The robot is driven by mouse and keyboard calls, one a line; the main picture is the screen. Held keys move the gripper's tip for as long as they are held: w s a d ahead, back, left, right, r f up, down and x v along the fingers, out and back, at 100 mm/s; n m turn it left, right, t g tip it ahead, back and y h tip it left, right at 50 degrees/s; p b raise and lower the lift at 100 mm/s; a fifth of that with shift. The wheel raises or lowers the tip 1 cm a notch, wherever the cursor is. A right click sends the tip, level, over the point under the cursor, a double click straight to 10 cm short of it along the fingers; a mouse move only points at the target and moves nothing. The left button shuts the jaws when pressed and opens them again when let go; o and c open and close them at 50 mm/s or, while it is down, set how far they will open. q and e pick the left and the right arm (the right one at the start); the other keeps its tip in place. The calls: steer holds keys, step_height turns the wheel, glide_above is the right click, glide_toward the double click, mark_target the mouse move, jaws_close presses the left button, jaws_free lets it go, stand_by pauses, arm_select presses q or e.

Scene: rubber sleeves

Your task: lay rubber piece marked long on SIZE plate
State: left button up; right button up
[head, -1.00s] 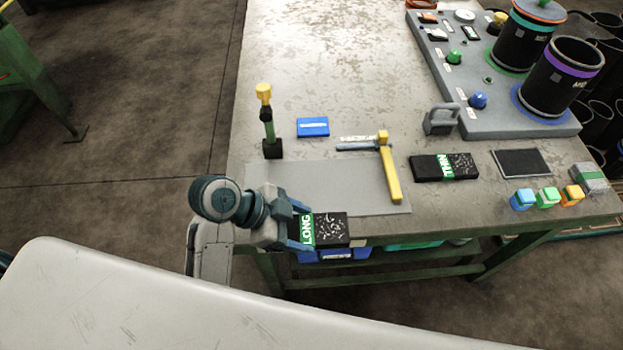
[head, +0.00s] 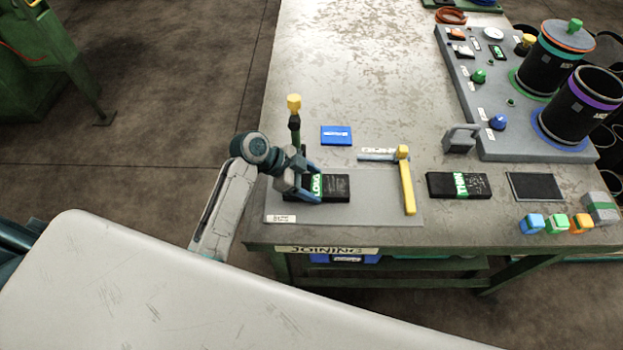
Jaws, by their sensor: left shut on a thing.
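The rubber piece marked LONG (head: 335,189) is a black block with a green band and white lettering. My left gripper (head: 314,187) is shut on its left part, at the green band. The piece is over the grey mat (head: 375,212) at the table's near left; I cannot tell whether it touches the mat. A flat dark plate (head: 535,187) lies bare at the right of the table; I can read no SIZE marking on it. A similar block marked THIN (head: 459,186) lies left of that plate. My right gripper is not in view.
A yellow-handled hammer (head: 407,188) lies on the mat's right side. A yellow-topped upright tool (head: 294,120) stands behind my gripper, near a blue box (head: 336,136). Coloured cubes (head: 556,223) line the right front. A grey panel (head: 490,110) carries two black cylinders.

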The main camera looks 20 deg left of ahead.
arm_select(q)
steer(key=shift+f, duration=0.3)
steer(key=o, duration=1.2)
steer(key=shift+c, duration=0.2)
steer(key=shift+a+r, duration=0.25)
steer(key=shift+a, duration=0.05)
steer(key=b+v, duration=0.3)
steer(key=v, duration=0.8)
steer(key=shift+r, duration=0.2)
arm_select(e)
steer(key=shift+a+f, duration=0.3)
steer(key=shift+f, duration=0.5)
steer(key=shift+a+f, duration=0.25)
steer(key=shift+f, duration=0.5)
arm_select(q)
steer(key=shift+s, duration=0.1)
